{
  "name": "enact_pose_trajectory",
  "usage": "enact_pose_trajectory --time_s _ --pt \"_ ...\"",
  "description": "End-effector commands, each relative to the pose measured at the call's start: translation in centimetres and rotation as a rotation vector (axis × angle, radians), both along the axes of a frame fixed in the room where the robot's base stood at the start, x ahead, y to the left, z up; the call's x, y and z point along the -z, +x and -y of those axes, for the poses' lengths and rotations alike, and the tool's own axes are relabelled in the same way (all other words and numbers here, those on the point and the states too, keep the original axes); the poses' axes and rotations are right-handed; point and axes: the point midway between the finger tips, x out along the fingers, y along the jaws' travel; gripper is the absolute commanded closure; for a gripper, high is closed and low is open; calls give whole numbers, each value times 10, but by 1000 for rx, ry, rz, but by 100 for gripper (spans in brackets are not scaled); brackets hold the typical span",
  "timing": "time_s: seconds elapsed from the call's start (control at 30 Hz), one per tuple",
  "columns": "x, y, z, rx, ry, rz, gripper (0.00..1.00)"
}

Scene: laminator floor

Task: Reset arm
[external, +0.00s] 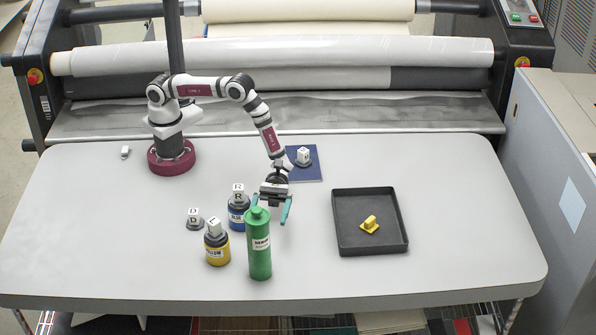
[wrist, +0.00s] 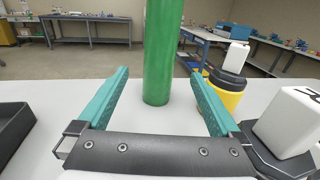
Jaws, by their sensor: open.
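A blue bottle (external: 238,219) and a yellow bottle (external: 217,253), both topped with lettered white cubes, stand left of the green one. A small cube-topped piece (external: 194,223) is farther left. A black tray (external: 402,246) holds a yellow piece (external: 370,224). A blue mat (external: 313,174) holds another cube-topped piece.

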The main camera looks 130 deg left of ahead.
Motion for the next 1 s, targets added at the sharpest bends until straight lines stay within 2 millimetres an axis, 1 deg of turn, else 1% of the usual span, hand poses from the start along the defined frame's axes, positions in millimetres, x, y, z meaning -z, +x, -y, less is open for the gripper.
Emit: enact_pose_trajectory --time_s 0.1,0.17,0.23,0.27,0.3,0.33,0.37,0.4,0.43,0.47,0.5,0.57,0.6,0.67,0.7,0.73,0.8,0.87,0.9,1.0 --pt "0 0 0 0 0 0 0" --pt "-5 0 2 10 10 4 0" --pt "-29 -1 8 53 57 21 0" --pt "-45 -4 14 88 96 33 0" --pt "-71 -12 24 152 173 61 0" --pt "-91 -26 34 218 248 94 0" --pt "-108 -45 45 298 337 138 0" --pt "-126 -80 59 428 465 216 0" --pt "-135 -110 67 537 564 287 0" --pt "-141 -141 71 652 662 365 0" --pt "-147 -183 70 808 790 473 0" --pt "-150 -244 58 1048 971 638 0" --pt "-150 -279 43 1208 1082 745 0" --pt "-147 -323 16 1440 1226 890 0" --pt "-145 -345 -4 1580 1308 973 0" --pt "-144 -358 -18 1680 1358 1027 0" --pt "-142 -378 -45 1871 1449 1120 0" --pt "-141 -388 -63 1991 1496 1168 0" --pt "-141 -390 -67 2021 1507 1180 0" --pt "-141 -390 -67 2021 1507 1180 0"
